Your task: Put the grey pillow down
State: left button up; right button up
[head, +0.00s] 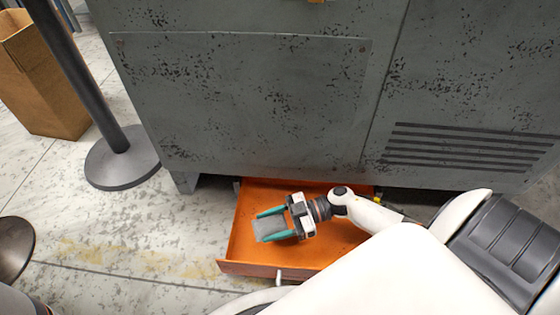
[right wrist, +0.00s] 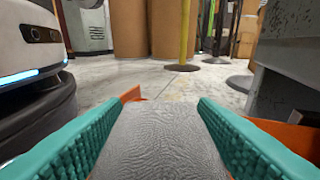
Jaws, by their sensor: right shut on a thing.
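The grey pillow (head: 272,226) is between the green fingers of my right gripper (head: 268,226), which is shut on it. In the head view the pillow and gripper are over the open orange drawer (head: 242,247) at the foot of the grey machine. In the right wrist view the pillow (right wrist: 160,145) fills the space between the two green fingers (right wrist: 158,125). I cannot tell whether the pillow touches the drawer floor. My left gripper is not in view.
The grey machine (head: 240,110) rises behind the drawer. A dark post on a round base (head: 122,160) stands on the left, with a brown cardboard box (head: 45,85) beyond it. The concrete floor (head: 150,235) left of the drawer is clear.

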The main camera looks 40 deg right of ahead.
notch_tip(320, 180, down, 7)
jog(key=b, duration=0.5)
jog(key=shift+r, duration=0.2)
jog(key=shift+f, duration=0.1)
jog(key=o, duration=0.9)
jog(key=shift+o, duration=0.4)
